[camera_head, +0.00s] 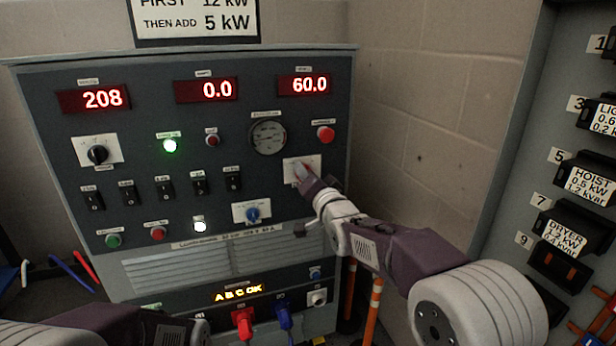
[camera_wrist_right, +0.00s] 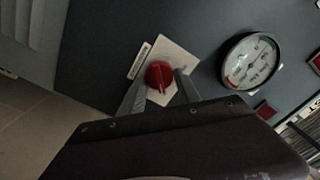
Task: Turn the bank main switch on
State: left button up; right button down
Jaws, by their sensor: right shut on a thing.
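The bank main switch looks to be the red rotary knob on a white plate (camera_head: 290,172), at the right side of the grey panel (camera_head: 330,130). In the right wrist view the red knob (camera_wrist_right: 160,75) sits between the two fingers of my right gripper (camera_wrist_right: 160,92), which is shut on it. In the head view the gripper (camera_head: 302,172) covers most of the knob. I cannot read the plate's label. My left arm shows at the bottom left of the head view; its gripper jaws are not clearly visible.
Displays read 208 (camera_head: 103,98), 0.0 (camera_head: 217,89) and 60.0 (camera_head: 304,84). Below, red (camera_head: 243,322) and blue (camera_head: 284,314) plugs stick out. A breaker rack (camera_head: 583,180) stands at the right.

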jog(key=c, duration=0.9)
grip_release()
jog(key=p+v, duration=0.1)
jog(key=v, duration=0.8)
